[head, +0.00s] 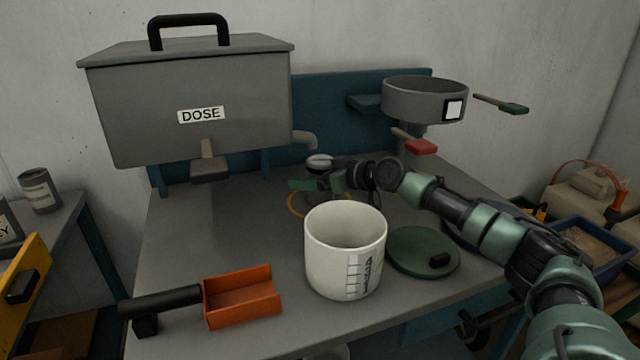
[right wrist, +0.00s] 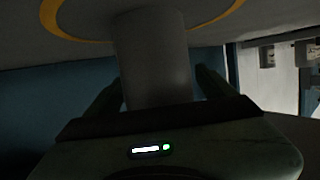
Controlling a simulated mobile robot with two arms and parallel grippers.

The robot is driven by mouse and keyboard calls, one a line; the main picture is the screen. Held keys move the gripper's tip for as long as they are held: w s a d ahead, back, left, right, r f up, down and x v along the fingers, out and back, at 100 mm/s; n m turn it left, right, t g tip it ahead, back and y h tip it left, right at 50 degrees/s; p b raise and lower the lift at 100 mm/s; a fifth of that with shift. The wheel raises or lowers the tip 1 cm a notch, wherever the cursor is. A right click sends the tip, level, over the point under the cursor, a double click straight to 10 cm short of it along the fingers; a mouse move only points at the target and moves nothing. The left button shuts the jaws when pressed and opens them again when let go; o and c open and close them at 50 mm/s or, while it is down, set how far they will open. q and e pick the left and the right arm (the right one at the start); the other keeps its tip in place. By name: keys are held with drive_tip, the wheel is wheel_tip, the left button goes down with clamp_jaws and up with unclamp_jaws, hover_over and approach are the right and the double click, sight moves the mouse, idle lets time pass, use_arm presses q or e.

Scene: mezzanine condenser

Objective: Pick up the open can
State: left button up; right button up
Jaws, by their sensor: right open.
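A small grey can (head: 320,161) with a pale, shiny top stands upright at the back of the workbench, by a yellow ring on the bench top. My right gripper (head: 318,184) reaches it from the right and hides much of its body. In the right wrist view a plain grey cylinder, the can (right wrist: 152,60), stands between the two spread fingers of my right gripper (right wrist: 160,88). The gripper is open around it; whether a finger touches it I cannot tell. My left gripper is not in view.
A white measuring bucket (head: 335,225) stands in front of my right gripper, with a green lid (head: 415,248) beside it. An orange scoop (head: 235,298) lies front left. A grey DOSE hopper (head: 190,85) and a round funnel (head: 410,100) overhang the bench (head: 180,245). Another can (head: 40,192) stands far left.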

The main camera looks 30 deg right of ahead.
drive_tip(key=shift+c, duration=0.2)
clamp_jaws()
drive_tip(key=shift+w, duration=0.1)
drive_tip(key=shift+r, duration=0.15)
